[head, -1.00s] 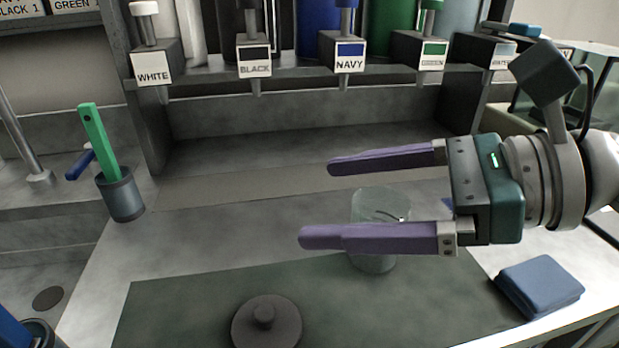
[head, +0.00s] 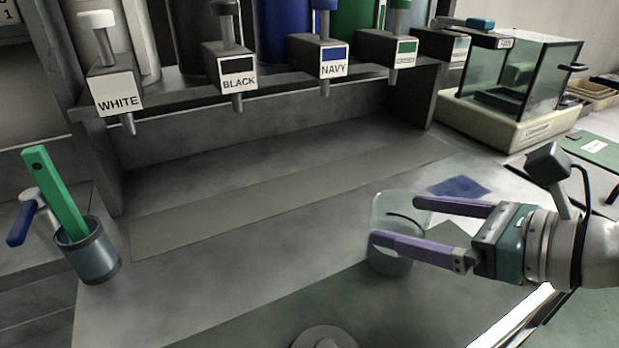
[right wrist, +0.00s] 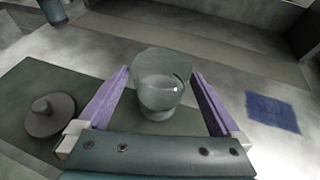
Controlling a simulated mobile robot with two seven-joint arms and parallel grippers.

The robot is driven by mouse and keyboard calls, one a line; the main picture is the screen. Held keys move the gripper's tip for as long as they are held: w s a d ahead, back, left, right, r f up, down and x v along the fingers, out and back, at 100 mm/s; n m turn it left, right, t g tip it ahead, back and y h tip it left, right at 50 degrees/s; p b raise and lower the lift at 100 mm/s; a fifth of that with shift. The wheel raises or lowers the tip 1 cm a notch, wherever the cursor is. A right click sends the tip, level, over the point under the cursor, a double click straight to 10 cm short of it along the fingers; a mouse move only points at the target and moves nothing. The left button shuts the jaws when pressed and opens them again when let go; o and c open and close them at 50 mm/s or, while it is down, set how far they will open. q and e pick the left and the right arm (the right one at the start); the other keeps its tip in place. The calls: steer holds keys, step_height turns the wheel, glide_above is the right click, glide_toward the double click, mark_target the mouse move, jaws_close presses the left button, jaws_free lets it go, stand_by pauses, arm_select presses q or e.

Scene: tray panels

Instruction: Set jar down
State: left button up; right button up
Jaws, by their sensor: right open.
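The clear glass jar (head: 388,264) stands upright on the worktop by the back edge of the dark green mat (head: 290,312). My right gripper (head: 394,220) is open, its purple fingers level, with the tips at either side of the jar. In the right wrist view the jar (right wrist: 160,98) shows between the spread fingers, with gaps on both sides, near the tips of the gripper (right wrist: 161,76). One finger hides part of the jar in the head view. My left gripper is not in view.
A dark knobbed lid (right wrist: 48,118) lies on the mat. A grey cup (head: 90,255) holding a green stick stands at left. Labelled dispensers (head: 333,62) line the back. A flat blue patch (head: 458,187) lies behind the jar. A glass tank (head: 515,80) stands back right.

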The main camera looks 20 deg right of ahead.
mark_target(378, 207)
steer(key=x, duration=0.5)
steer(key=shift+w+r, duration=0.25)
steer(key=shift+w, duration=0.05)
steer(key=c, duration=1.5)
jaws_close()
steer(key=shift+r, duration=0.15)
